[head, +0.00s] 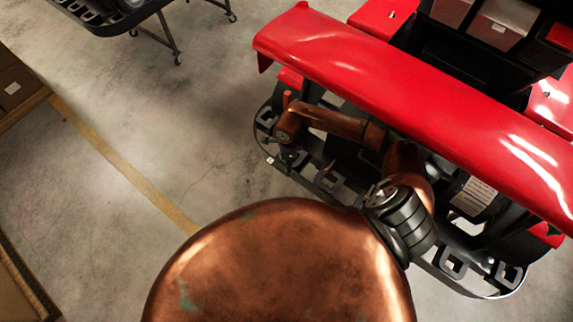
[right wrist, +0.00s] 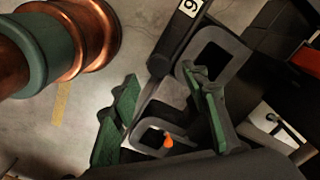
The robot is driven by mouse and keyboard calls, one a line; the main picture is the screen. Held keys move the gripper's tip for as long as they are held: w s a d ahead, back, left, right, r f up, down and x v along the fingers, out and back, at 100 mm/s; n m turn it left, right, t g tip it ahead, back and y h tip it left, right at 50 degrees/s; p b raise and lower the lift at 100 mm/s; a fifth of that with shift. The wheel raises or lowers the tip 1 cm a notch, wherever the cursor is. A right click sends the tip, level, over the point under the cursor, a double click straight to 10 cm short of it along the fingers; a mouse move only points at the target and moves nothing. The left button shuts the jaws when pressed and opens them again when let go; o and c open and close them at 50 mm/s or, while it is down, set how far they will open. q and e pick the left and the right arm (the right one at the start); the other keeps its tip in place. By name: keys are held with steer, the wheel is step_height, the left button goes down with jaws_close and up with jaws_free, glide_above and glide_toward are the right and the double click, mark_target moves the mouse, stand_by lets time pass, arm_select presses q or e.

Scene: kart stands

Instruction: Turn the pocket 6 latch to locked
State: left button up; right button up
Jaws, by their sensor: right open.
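A small orange piece (right wrist: 168,141), which looks like the tip of the pocket 6 latch, shows in the right wrist view at a dark grey pocket frame. A white label (right wrist: 190,7) with one digit, a 6 or 9 depending on which way up it is, sits on the black bar above. My right gripper (right wrist: 163,90) is open; its green-padded fingers appear on either side of the orange piece. I cannot tell whether they touch it. In the head view my copper right arm reaches over the kart's front edge, and the gripper is largely hidden there. My left gripper is out of view.
A grey rail with several square pockets (head: 452,263) runs along the kart's edge. A black wheeled stand (head: 165,35) is at the upper left. Cardboard boxes (head: 15,85) are at the left. The floor between is clear.

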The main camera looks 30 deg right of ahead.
steer(key=shift+a+f+p, duration=0.1)
steer(key=shift+f+p, duration=0.25)
steer(key=shift+f, duration=1.5)
steer(key=shift+c, duration=0.7)
jaws_close()
